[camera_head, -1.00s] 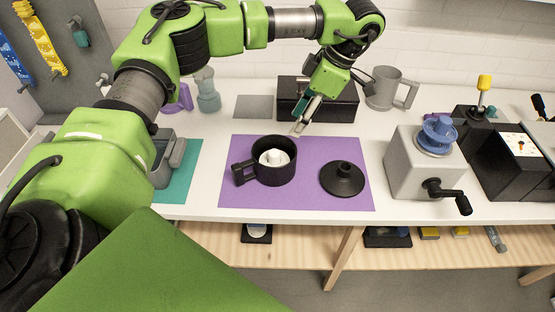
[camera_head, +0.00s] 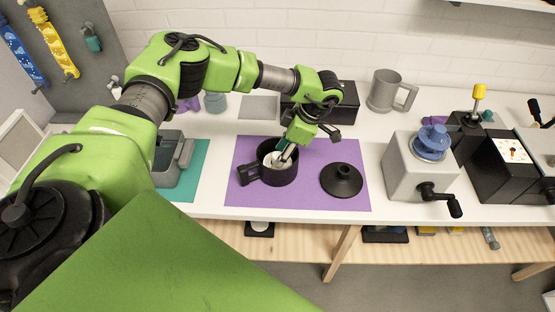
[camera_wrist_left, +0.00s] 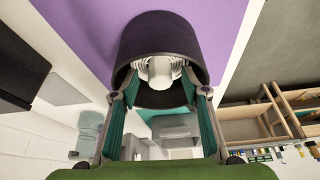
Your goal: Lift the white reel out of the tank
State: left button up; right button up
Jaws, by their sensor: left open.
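The black tank (camera_head: 276,178) stands open on the purple mat (camera_head: 246,201), its handle to the left. The white reel (camera_head: 270,159) sits inside it, partly hidden by my left gripper (camera_head: 286,160). In the left wrist view the reel (camera_wrist_left: 160,70) shows as white ridged discs with a centre post, inside the tank (camera_wrist_left: 158,27). My left gripper (camera_wrist_left: 160,98) is open, its two teal fingers apart at the tank's mouth, one to each side of the reel. I see no contact with the reel. The black lid (camera_head: 342,180) lies on the mat, right of the tank. My right gripper is not in view.
A grey box with a crank and a blue reel (camera_head: 431,142) stands to the right. A grey jug (camera_head: 388,90) and a black box (camera_head: 345,101) are behind. A grey tray (camera_head: 170,160) on a teal mat is to the left.

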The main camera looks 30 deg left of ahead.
pick_arm(q)
jog(key=shift+f, duration=0.2)
grip_shut()
jog(key=shift+r, duration=0.1)
